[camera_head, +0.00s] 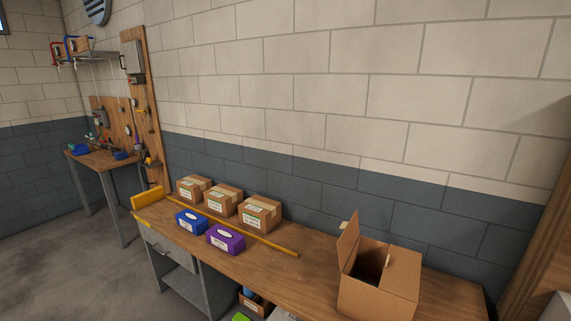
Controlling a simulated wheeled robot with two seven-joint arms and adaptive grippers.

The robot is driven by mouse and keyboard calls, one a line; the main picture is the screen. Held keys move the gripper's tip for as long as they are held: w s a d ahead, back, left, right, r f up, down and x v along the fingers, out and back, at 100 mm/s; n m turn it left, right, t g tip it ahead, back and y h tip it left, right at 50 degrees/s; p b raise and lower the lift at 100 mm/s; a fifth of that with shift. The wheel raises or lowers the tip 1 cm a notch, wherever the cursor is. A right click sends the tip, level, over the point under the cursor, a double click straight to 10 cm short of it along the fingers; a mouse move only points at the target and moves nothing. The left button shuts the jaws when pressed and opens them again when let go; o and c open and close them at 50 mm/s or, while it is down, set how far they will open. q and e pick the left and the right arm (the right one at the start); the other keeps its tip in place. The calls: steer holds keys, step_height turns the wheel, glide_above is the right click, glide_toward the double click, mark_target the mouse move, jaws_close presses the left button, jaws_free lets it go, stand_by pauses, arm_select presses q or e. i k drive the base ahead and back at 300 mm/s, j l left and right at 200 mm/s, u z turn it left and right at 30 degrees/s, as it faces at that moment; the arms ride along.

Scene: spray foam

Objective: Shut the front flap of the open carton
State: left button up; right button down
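The open carton (381,289) is a plain brown cardboard box near the right end of the wooden workbench. One flap (348,243) stands up along its left side. Another panel (402,272) shows at its upper right; I cannot tell whether it is a flap or a wall. The dark inside shows between them. The lower part of the carton is cut off by the bottom edge of the picture, so its near side is only partly seen. Neither of my grippers is in view.
The workbench (299,273) carries several small taped boxes (259,213), a blue box (191,221), a purple box (225,238) and a yellow strip (250,234) left of the carton. Bare bench top lies between these and the carton. A wall stands behind; a wooden structure (541,254) is at right.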

mark_target(345, 244)
steer(key=i+j+z, duration=0.25)
steer(key=j+z, duration=0.15)
steer(key=i+j+z, duration=0.15)
steer(key=j+z, duration=0.25)
steer(key=j, duration=0.25)
steer(key=j+z, duration=0.45)
steer(key=j, duration=0.15)
steer(key=j+z, duration=0.4)
steer(key=j, duration=0.25)
steer(key=k+j+z, duration=0.1)
steer(key=j+z, duration=0.3)
steer(key=j, duration=0.2)
